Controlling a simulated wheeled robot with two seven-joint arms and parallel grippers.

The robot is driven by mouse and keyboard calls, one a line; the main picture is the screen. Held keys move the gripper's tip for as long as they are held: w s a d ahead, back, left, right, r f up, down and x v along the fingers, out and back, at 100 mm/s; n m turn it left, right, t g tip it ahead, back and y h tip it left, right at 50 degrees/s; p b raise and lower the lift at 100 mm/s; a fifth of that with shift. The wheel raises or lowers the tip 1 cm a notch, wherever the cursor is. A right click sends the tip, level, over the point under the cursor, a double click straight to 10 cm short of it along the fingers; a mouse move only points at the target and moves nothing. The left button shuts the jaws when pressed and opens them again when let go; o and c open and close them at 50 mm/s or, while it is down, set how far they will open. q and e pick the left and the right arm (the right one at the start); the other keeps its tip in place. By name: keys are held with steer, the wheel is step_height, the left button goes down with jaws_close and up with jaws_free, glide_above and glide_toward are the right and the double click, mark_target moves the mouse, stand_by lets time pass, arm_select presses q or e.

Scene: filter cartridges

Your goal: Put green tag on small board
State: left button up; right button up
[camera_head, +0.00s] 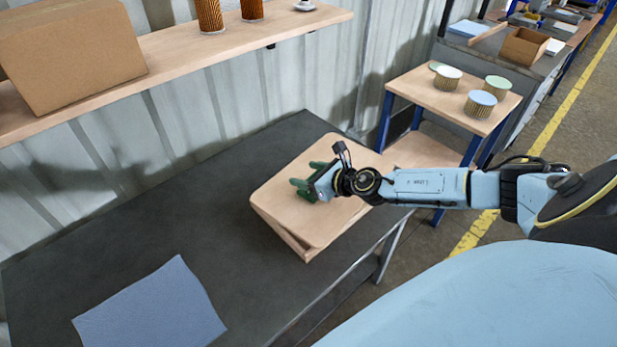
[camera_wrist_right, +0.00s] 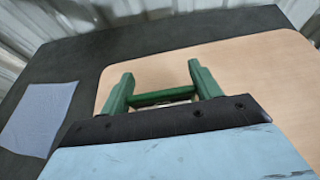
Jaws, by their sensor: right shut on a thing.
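The light wooden board (camera_head: 278,205) with rounded corners lies at the right end of the dark table, apparently on top of another wooden piece. My right gripper (camera_head: 304,186) has green fingers and is over the board, pointing left. In the right wrist view, a green bar, seemingly the green tag (camera_wrist_right: 162,97), spans between the fingers of my right gripper (camera_wrist_right: 158,78). The tag is hard to tell from the green fingers, and I cannot tell whether it touches the board. My left gripper is not in view.
A blue-grey cloth (camera_head: 155,308) lies at the front left of the dark table (camera_head: 150,225). A wooden-topped cart (camera_head: 425,88) with several filter cartridges stands behind at right. A shelf (camera_head: 235,48) with a cardboard box (camera_head: 70,55) runs along the wall. The table's middle is clear.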

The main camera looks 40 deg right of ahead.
steer(key=shift+f, duration=0.15)
steer(key=o, duration=1)
steer(key=shift+r, duration=0.3)
steer(key=v, duration=1)
steer(key=shift+s+d+b, duration=0.1)
steer(key=shift+s+b, duration=0.2)
steer(key=shift+b, duration=0.1)
steer(key=shift+s+d+r, duration=0.1)
steer(key=shift+s+r, duration=0.2)
steer(key=shift+s, duration=0.3)
